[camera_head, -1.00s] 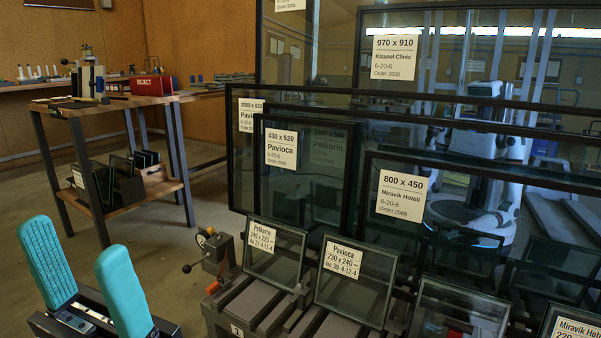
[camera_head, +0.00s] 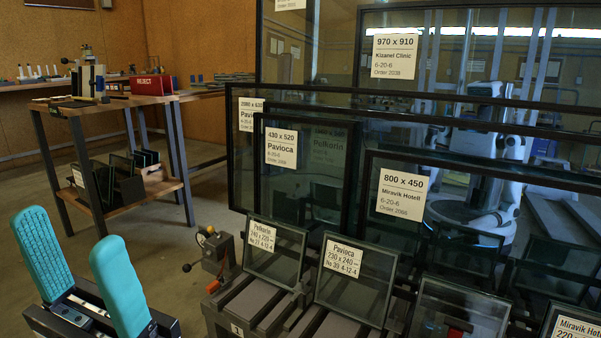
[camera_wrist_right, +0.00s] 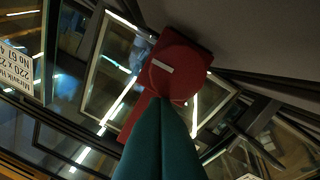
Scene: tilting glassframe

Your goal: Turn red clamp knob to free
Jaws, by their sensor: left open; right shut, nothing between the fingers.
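The red clamp knob (camera_wrist_right: 178,66) fills the middle of the right wrist view, with a short white mark on its face. My right gripper (camera_wrist_right: 172,104) is shut, its teal fingers together. Their tips overlap the knob's lower edge in that view; I cannot tell whether they touch it. My left gripper (camera_head: 72,230) is open and empty at the lower left, well away from the rack.
Small labelled glass units (camera_head: 274,252) lean on a slatted rack (camera_head: 262,316), with large glass panes (camera_head: 305,165) standing behind. A wooden bench (camera_head: 110,106) stands at the back left.

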